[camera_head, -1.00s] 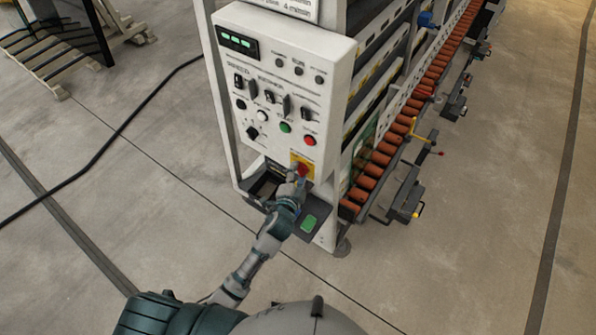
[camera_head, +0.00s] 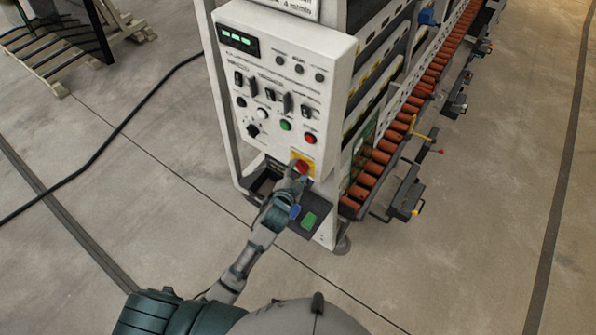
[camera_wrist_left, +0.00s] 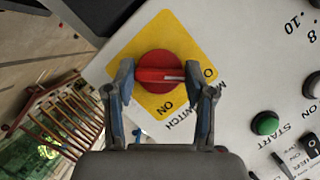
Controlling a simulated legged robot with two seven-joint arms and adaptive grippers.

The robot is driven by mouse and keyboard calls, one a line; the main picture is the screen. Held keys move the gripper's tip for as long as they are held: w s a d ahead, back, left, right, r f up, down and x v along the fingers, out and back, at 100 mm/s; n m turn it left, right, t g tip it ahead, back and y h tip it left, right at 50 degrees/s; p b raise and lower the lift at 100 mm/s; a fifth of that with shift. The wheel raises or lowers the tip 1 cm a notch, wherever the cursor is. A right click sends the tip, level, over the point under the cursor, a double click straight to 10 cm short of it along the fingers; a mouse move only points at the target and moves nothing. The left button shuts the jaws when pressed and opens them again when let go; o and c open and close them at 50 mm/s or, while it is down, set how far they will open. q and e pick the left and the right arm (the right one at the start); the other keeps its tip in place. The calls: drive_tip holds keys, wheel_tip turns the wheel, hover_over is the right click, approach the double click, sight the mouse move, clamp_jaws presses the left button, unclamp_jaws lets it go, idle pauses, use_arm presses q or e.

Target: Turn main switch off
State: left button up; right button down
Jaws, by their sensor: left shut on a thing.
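The main switch is a round red knob (camera_wrist_left: 160,72) with a white mark, on a yellow plate (camera_wrist_left: 128,45) marked ON. In the left wrist view the white mark points right, toward a label starting with O, partly hidden by a finger. My left gripper (camera_wrist_left: 160,78) is shut on the knob, with one finger on each side. In the head view the knob (camera_head: 301,166) shows at the panel's lower right corner, and my left gripper (camera_head: 297,177) reaches it from below. My right gripper is not in view.
The white control panel (camera_head: 262,60) carries a green button (camera_head: 285,125), a red button (camera_head: 310,138) and several dials. A dark tray with a green patch (camera_head: 309,221) lies below the switch. A roller conveyor (camera_head: 385,150) runs back to the right. Open floor lies around.

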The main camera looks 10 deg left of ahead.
use_arm(q)
drive_tip(key=shift+s+f, duration=0.1)
drive_tip(key=shift+f, duration=0.35)
drive_tip(key=o, duration=1.1)
drive_tip(key=shift+c, duration=0.2)
drive_tip(key=shift+o, duration=0.5)
drive_tip(key=shift+r, duration=0.15)
drive_tip(key=shift+r, duration=0.1)
drive_tip(key=v, duration=1.1)
drive_tip(key=shift+s, duration=0.35)
drive_tip(key=shift+a, duration=0.1)
